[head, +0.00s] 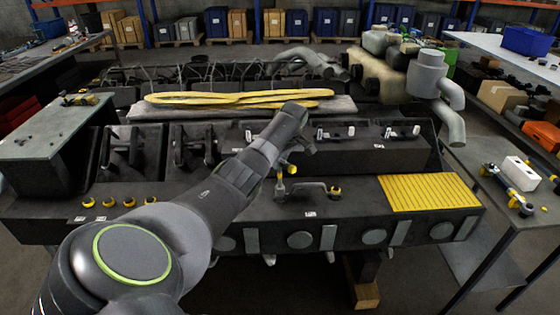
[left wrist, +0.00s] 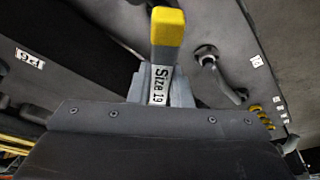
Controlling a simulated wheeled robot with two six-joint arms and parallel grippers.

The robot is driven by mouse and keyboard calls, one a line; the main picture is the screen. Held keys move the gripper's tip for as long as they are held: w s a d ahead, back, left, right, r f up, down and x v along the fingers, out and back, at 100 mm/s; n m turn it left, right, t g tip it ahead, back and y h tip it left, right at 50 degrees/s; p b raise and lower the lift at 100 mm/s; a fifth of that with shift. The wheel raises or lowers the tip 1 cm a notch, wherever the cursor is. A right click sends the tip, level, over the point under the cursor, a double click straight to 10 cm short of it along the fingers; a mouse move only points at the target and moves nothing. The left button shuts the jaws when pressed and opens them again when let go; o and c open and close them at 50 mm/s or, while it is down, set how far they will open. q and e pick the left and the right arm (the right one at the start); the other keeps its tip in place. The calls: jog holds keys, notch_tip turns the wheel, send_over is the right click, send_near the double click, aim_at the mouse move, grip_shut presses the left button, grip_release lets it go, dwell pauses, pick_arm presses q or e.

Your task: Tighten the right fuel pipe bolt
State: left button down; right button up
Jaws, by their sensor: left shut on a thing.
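My left gripper (head: 291,158) reaches over the dark engine block from the lower left in the head view. It is shut on a yellow-tipped tool (head: 293,169), which is mostly hidden by the gripper. In the left wrist view the tool (left wrist: 167,27) has a yellow end and a white "Size 19" label. My right gripper is not in view.
Yellow straps (head: 235,98) lie behind. A side bench (head: 525,205) with tools stands at right.

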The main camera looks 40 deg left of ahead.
pick_arm(q)
jog(key=shift+r, duration=0.15)
jog(key=shift+r, duration=1.75)
